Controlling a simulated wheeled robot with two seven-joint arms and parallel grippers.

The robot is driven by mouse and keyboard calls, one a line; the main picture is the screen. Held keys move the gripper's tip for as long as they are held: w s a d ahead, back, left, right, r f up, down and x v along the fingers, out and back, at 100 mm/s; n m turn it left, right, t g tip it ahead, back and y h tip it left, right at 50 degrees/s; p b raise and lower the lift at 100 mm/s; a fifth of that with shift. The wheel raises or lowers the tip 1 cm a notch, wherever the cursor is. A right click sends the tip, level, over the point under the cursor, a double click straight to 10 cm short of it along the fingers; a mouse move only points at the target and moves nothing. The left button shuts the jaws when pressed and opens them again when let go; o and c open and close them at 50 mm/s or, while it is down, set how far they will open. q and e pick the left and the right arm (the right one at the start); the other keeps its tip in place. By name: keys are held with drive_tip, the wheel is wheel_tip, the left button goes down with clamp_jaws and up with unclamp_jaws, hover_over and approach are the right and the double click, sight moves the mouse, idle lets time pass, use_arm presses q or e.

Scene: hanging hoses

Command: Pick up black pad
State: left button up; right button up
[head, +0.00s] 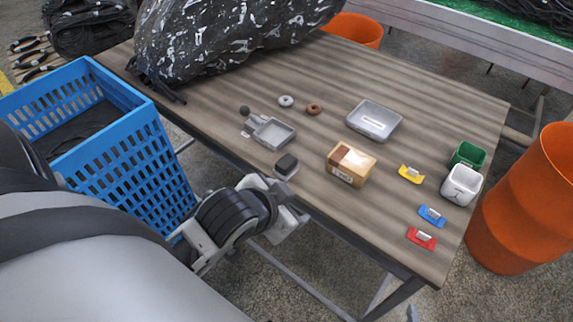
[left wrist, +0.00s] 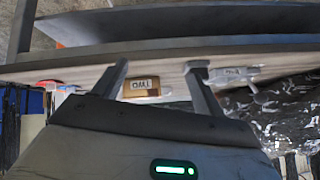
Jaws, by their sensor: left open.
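The black pad (head: 287,162) is a small dark block with a lighter grey lower part. It lies near the front edge of the wooden table (head: 440,130), left of the cardboard box. My left gripper (head: 290,206) is off the table's front edge, just below and apart from the pad in the head view. In the left wrist view its two fingers (left wrist: 157,66) are spread with nothing between them, facing the table edge. I cannot make out the pad there.
A metal tray (head: 374,120), coloured clips, and green (head: 468,155) and white (head: 462,184) cups stand farther right. A blue crate (head: 130,155) stands left. A black bag (head: 215,35) covers the back left.

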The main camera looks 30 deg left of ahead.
use_arm(q)
drive_tip(key=w+d+r+m+t+h, duration=0.1)
drive_tip(key=w+d+r+m+t, duration=0.1)
drive_tip(key=w+r+m+t, duration=0.6)
drive_tip(key=w+d+r+m+t+h, duration=0.1)
drive_tip(key=w+r+m+t+h, duration=0.3)
drive_tip(key=r, duration=0.8)
drive_tip(key=d+r+m+h, duration=0.7)
drive_tip(key=r+m, duration=0.1)
drive_tip(key=m, duration=0.1)
drive_tip(key=s+d+r+m+g+h, duration=0.1)
drive_tip(key=s+d+m+g+h, duration=0.2)
drive_tip(key=d+m+g+h, duration=0.5)
drive_tip(key=m+g+y, duration=1.3)
drive_tip(key=m+y, duration=0.7)
drive_tip(key=m, duration=0.2)
hover_over(286, 161)
drive_tip(key=f, duration=2.4)
drive_tip(key=shift+w+d+f, duration=0.1)
drive_tip(key=shift+w, duration=0.1)
drive_tip(key=shift+s+f+p, duration=0.15)
drive_tip(key=shift+f+p, duration=0.25)
drive_tip(key=shift+f, duration=2.85)
drive_tip(key=c, duration=1.1)
